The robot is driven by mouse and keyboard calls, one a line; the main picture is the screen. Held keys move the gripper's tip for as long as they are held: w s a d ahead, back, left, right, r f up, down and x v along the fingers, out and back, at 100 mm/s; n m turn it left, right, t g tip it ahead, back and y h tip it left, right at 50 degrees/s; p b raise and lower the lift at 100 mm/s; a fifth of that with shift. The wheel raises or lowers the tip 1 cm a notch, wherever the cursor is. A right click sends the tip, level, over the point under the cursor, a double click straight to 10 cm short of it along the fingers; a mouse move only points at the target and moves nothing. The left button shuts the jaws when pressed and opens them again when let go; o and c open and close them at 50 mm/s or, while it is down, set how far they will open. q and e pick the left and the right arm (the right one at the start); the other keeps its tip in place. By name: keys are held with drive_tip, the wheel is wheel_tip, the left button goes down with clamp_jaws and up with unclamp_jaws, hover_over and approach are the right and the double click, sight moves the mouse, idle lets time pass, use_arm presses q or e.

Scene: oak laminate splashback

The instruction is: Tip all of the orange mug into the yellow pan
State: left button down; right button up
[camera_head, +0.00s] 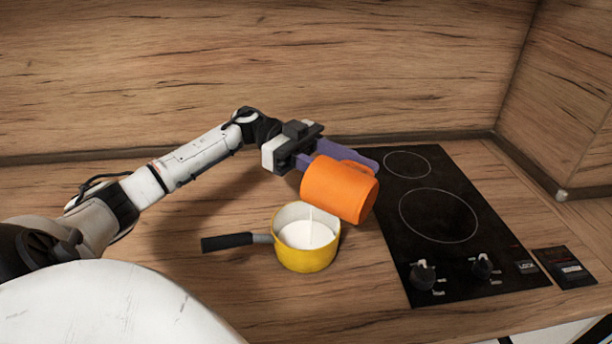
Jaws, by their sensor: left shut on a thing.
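My left gripper (325,154) reaches in from the left and is shut on the orange mug (338,188), near its handle side. The mug is tipped on its side above and slightly right of the yellow pan (305,260). Its closed end seems to face right, and its mouth is hidden from view. A thin white stream appears to run from the mug's lower left edge into the pan. White contents (305,236) show inside the pan, which stands upright on the counter. Its black handle (227,242) points left. My right gripper is out of view.
A black hob (440,225) with two ring zones and knobs lies just right of the pan. A small dark panel (565,267) is at its right. A wooden splashback (250,70) stands behind. The counter left of the pan is clear.

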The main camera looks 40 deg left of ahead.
use_arm(q)
drive_tip(key=shift+a+r+h, duration=0.2)
drive_tip(key=shift+r+h, duration=0.05)
drive_tip(key=shift+h, duration=0.35)
drive_tip(key=w+d+f+g+y, duration=0.1)
drive_tip(key=d+f+y, duration=0.3)
drive_tip(key=y, duration=0.5)
drive_tip(key=d+f+g+y+p, duration=0.1)
drive_tip(key=d+f+y, duration=0.3)
drive_tip(key=y, duration=0.5)
drive_tip(key=shift+w+d+g, duration=0.3)
drive_tip(key=shift+w+g, duration=0.05)
drive_tip(key=shift+g, duration=0.25)
idle(0.9)
